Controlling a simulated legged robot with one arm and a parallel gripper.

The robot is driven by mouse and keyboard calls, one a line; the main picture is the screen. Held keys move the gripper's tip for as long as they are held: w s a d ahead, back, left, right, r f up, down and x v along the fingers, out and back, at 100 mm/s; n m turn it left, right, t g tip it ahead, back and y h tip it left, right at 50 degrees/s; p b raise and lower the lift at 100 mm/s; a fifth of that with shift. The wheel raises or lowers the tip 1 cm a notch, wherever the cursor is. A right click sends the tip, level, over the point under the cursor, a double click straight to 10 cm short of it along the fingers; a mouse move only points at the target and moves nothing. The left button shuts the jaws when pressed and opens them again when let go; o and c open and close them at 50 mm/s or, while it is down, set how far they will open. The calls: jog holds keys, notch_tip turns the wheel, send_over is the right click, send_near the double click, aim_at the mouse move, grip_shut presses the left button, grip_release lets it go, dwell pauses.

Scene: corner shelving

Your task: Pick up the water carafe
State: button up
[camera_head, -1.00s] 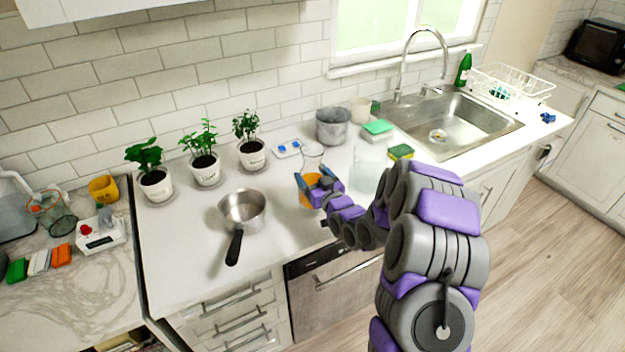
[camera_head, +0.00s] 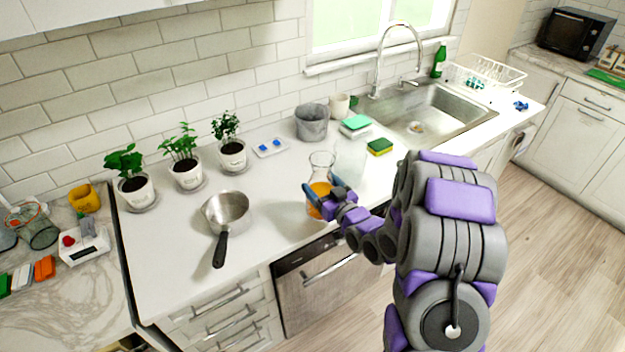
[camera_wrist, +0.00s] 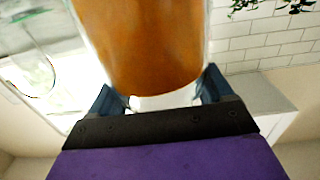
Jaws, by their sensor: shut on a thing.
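A clear glass carafe (camera_head: 321,162) with a narrow neck holds orange liquid, not clear water. It stands about upright near the front edge of the counter, right of the saucepan. My gripper (camera_head: 326,198) is shut on its lower body from the front right. In the wrist view the orange-filled carafe (camera_wrist: 145,50) fills the upper middle, between the two blue fingers of my gripper (camera_wrist: 158,100). Its base is partly hidden by my gripper, and I cannot tell whether it clears the counter. A clear glass container (camera_head: 350,158) stands just behind it to the right.
A saucepan (camera_head: 226,210) sits to the left, handle toward the front. Potted plants (camera_head: 187,172) line the wall. A grey pot (camera_head: 311,123), sponges (camera_head: 380,147) and the sink (camera_head: 425,112) are behind and right. The counter (camera_head: 270,200) between saucepan and carafe is clear.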

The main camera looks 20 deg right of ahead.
jog(key=shift+s+d+r+p, duration=0.1)
jog(key=shift+s+d+p, duration=0.1)
jog(key=shift+s+d, duration=0.45)
jog(key=shift+s+d+r+p, duration=0.15)
jog(key=shift+s+d+p, duration=0.2)
jog(key=shift+s, duration=0.5)
jog(key=shift+s+d+r+p, duration=0.1)
jog(key=shift+s+d, duration=0.5)
jog(key=shift+s, duration=0.15)
